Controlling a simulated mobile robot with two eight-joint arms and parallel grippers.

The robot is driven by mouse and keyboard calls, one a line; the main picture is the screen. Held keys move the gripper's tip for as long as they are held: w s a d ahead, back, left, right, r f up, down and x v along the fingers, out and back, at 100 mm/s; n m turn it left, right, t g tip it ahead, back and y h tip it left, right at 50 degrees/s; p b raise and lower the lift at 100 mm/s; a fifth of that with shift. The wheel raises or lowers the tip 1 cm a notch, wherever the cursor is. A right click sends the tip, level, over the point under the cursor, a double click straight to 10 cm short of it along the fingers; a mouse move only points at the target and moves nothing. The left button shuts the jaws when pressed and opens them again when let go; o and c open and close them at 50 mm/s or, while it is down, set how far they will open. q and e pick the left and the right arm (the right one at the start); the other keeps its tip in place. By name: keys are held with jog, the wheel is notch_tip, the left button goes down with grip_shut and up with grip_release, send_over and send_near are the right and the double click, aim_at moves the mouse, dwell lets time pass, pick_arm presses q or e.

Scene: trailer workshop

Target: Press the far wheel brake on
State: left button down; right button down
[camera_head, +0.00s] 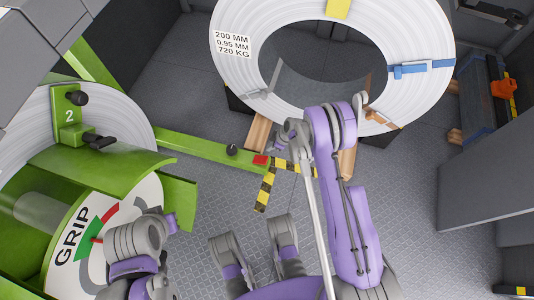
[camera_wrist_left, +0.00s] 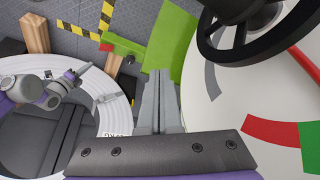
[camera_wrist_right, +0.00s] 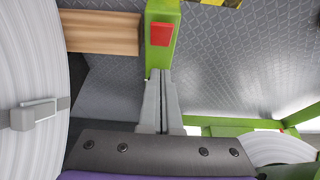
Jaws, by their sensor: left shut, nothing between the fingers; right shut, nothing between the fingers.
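A red pedal-like block (camera_head: 260,160), which looks like the wheel brake, sits on the end of the green floor beam (camera_head: 200,150). It also shows in the left wrist view (camera_wrist_left: 118,47) and in the right wrist view (camera_wrist_right: 162,34). Whether it is pressed down cannot be told. My right gripper (camera_head: 283,150) is over the floor just right of the pedal, its fingers largely hidden by the wrist. In the right wrist view its shut, empty fingers (camera_wrist_right: 162,75) point at the beam just short of the pedal. My left gripper (camera_wrist_left: 158,75) is shut and empty beside the green machine.
A large strapped coil (camera_head: 225,75) stands on wooden blocks (camera_head: 258,132) behind my right arm. The green machine at left has a GRIP dial (camera_head: 118,225) and a black handwheel (camera_wrist_left: 240,25). Black-yellow tape (camera_head: 264,190) marks the floor, which is mostly clear around it.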

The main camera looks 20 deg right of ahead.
jog(key=b, duration=0.3)
send_over(263, 160)
notch_tip(263, 160, down, 9)
jog(key=shift+w+a+f, duration=0.1)
jog(key=shift+w, duration=0.05)
jog(key=shift+s+d+f, duration=0.15)
jog(key=shift+d+f, duration=0.1)
jog(key=shift+f, duration=0.3)
jog(key=shift+s+d+f, duration=0.1)
jog(key=shift+d+f, duration=0.1)
jog(key=shift+f, duration=0.3)
jog(key=shift+s+d+f+b, duration=0.15)
jog(key=shift+d+f+b, duration=0.15)
jog(key=shift+f, duration=0.35)
jog(key=shift+s+d+f, duration=0.3)
jog(key=shift+d+f, duration=0.05)
jog(key=shift+f, duration=0.35)
jog(key=shift+s+d+f, duration=0.3)
jog(key=shift+d+f, duration=0.05)
jog(key=shift+f, duration=0.35)
